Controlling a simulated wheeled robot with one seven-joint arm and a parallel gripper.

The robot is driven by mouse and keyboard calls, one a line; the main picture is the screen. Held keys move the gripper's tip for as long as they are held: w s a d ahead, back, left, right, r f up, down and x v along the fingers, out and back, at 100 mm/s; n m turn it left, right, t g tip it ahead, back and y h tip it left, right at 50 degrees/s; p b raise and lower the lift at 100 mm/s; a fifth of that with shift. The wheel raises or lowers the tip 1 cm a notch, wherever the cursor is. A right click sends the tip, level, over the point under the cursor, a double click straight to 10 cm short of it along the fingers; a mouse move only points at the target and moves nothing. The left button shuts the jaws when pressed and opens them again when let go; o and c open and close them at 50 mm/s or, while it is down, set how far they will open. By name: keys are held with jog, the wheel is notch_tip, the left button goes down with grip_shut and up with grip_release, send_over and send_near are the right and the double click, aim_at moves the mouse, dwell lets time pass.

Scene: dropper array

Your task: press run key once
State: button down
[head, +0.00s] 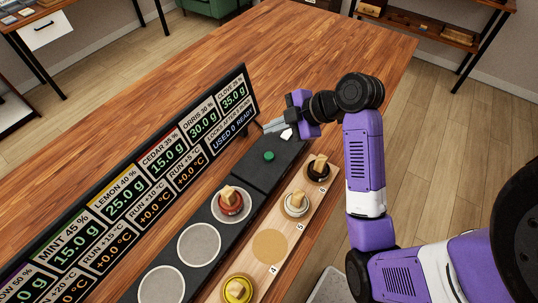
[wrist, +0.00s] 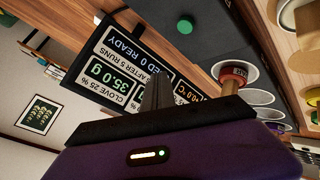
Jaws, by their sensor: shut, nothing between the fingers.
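A round green button (head: 269,156) stands on the black panel in front of the display board, and it also shows near the top of the wrist view (wrist: 184,26). No label on it can be read. My gripper (head: 268,128) is shut and empty, above the far end of the panel and beyond the button, apart from it. In the wrist view the shut fingers (wrist: 158,72) point toward the display. The display board (wrist: 133,20) reads "USED 0 READY" at its far end.
A red-ringed dropper (head: 231,204) stands on a grey disc of the panel; nearer discs (head: 199,244) are empty. A wooden rack (head: 298,227) alongside holds a black (head: 318,168), a white (head: 296,204) and a yellow dropper (head: 237,290); spot 4 is empty. The tabletop (head: 330,45) beyond is clear.

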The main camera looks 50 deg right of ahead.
aim_at(272, 156)
notch_tip(272, 156, down, 8)
jog(key=b, duration=0.6)
jog(key=shift+f, duration=0.1)
jog(key=shift+f, duration=0.15)
dwell(1.6)
jog(key=shift+f+b, duration=0.25)
jog(key=shift+b, duration=0.15)
jog(key=shift+f+b, duration=0.35)
jog(key=shift+f, duration=0.2)
dwell(0.6)
jog(key=shift+r+p, duration=0.85)
jog(key=shift+r, duration=0.15)
notch_tip(272, 156, up, 5)
jog(key=p, duration=0.4)
